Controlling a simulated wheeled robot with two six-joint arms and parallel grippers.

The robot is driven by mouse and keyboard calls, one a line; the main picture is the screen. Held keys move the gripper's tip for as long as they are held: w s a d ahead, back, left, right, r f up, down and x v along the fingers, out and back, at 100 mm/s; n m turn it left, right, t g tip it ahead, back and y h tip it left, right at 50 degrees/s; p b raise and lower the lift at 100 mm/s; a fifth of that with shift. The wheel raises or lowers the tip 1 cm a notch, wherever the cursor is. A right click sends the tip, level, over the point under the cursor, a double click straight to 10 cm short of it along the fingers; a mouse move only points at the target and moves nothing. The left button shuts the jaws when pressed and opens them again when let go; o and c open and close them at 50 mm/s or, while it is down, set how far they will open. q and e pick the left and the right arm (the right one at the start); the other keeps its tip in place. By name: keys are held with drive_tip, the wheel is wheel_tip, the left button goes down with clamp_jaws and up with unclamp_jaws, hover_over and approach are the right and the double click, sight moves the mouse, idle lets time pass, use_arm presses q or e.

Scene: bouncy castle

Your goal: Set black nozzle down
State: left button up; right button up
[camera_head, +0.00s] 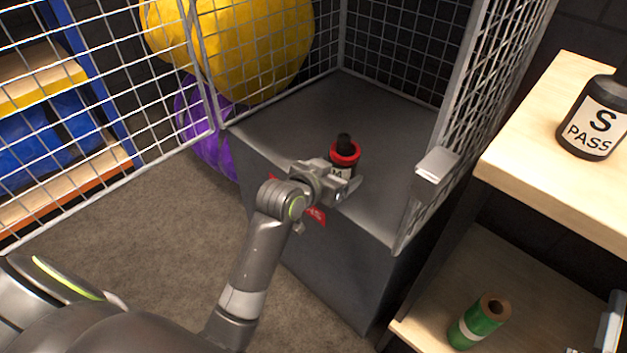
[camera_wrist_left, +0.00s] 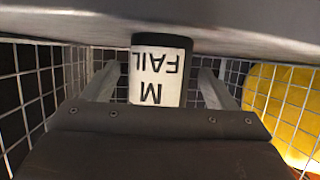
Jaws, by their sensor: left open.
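The black nozzle (camera_head: 344,147) has a red collar and stands upright on the grey box top inside the wire cage. In the left wrist view, the nozzle (camera_wrist_left: 158,75) shows a white label reading M FAIL, upside down, and its base meets the grey surface (camera_wrist_left: 60,22). My left gripper (camera_head: 338,178) is at the nozzle, low over the box's front part. Its fingers (camera_wrist_left: 158,88) are open, one on each side of the nozzle, with gaps visible. A grey part at the lower right edge (camera_head: 608,325) may be my right gripper; its jaws cannot be made out.
Wire mesh walls (camera_head: 478,105) flank the box top (camera_head: 290,110), which is clear behind the nozzle. A wooden shelf (camera_head: 545,170) at right holds a black S PASS bottle (camera_head: 597,118). A green roll (camera_head: 478,320) stands on the lower shelf. Yellow (camera_head: 235,45) and purple bundles lie behind the mesh.

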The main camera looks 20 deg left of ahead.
use_arm(q)
drive_tip(key=p+v, duration=0.1)
drive_tip(key=v, duration=0.3)
drive_tip(key=shift+s+r, duration=0.1)
drive_tip(key=shift+s, duration=0.15)
drive_tip(key=s+a+f+n+g+y+p, duration=0.1)
drive_tip(key=s+a+f, duration=0.2)
drive_tip(key=s, duration=0.7)
drive_tip(key=s+a+f+n+y, duration=0.2)
drive_tip(key=s+a, duration=0.3)
drive_tip(key=s, duration=0.6)
drive_tip(key=shift+f+n+g+p, duration=0.3)
drive_tip(key=shift+f+g+p, duration=0.1)
drive_tip(key=shift+f, duration=0.15)
use_arm(e)
drive_tip(key=s+f+m+g+y, duration=0.1)
drive_tip(key=s+f+m+g, duration=0.1)
drive_tip(key=f+g, duration=1)
wheel_tip(320, 180, down, 6)
drive_tip(key=shift+s+a+f, duration=0.15)
drive_tip(key=shift+s, duration=0.45)
use_arm(q)
drive_tip(key=shift+a, duration=0.1)
